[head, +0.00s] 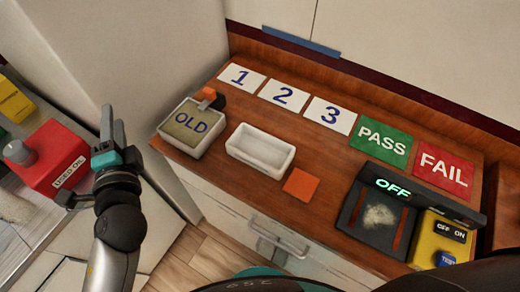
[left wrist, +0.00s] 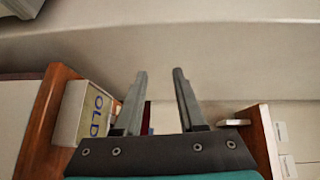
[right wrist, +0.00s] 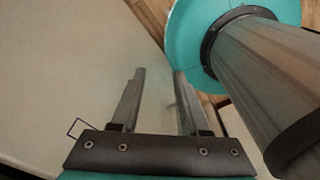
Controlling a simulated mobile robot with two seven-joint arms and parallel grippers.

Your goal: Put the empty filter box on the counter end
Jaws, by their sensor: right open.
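An open white box (head: 260,152) sits on the wooden counter (head: 222,170), between the OLD container and an orange square. Its inside looks empty. My left gripper (head: 112,122) is held off the counter's left end, over the gap beside the red used-oil box, well apart from the white box. Its fingers are spread with nothing between them in the left wrist view (left wrist: 158,75). My right gripper (right wrist: 159,72) is open and empty in the right wrist view, in front of a pale surface and beside my own body; it is not in the head view.
The OLD container (head: 190,128) stands at the counter's left end, an orange-black piece (head: 210,97) behind it. Cards 1 (head: 241,77), 2 (head: 283,95), 3 (head: 330,114), PASS (head: 384,142) and FAIL (head: 443,168) line the back. A tester (head: 348,208) reading OFF is right; a red used-oil box (head: 48,155) left.

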